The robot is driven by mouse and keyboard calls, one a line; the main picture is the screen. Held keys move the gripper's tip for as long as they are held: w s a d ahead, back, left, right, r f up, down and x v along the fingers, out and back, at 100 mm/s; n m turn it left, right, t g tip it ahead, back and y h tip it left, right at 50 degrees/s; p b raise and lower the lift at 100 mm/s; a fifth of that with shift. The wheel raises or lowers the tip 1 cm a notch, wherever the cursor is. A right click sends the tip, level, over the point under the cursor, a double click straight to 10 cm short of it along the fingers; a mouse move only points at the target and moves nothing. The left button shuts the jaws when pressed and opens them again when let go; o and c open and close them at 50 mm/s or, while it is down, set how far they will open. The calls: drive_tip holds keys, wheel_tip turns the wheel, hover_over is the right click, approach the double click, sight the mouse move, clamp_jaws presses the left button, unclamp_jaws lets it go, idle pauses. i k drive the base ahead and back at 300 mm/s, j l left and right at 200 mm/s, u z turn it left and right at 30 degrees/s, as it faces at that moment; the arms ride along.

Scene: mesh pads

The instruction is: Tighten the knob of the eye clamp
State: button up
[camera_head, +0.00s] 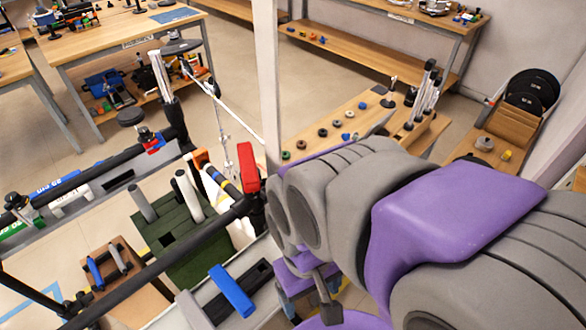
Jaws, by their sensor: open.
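My grey and purple arm fills the right and middle of the head view. Its end is mostly hidden behind its own links. A narrow grey piece, which looks like part of my gripper (325,298), shows below the arm. The jaws are open, and nothing is seen held. Left of the arm, a dark bar crosses the view, with a black clamp-like fitting and a red lever (249,168) at its upper end. I cannot tell for sure whether this fitting is the eye clamp. No knob shows clearly, and part of that area is behind my arm.
A blue block (232,290) lies on a grey rail below the bar. A dark green box (182,262) with upright tubes stands left. A white post (267,75) rises beside the arm. A wooden bench (345,115) with small knobs stands behind. Floor is open between the benches.

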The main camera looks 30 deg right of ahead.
sight(262, 194)
drive_tip(key=z, duration=0.2)
drive_tip(key=k+j+z, duration=0.35)
drive_tip(key=z, duration=0.15)
drive_tip(key=k+j+z, duration=0.25)
drive_tip(key=z, duration=0.25)
drive_tip(key=k, duration=0.1)
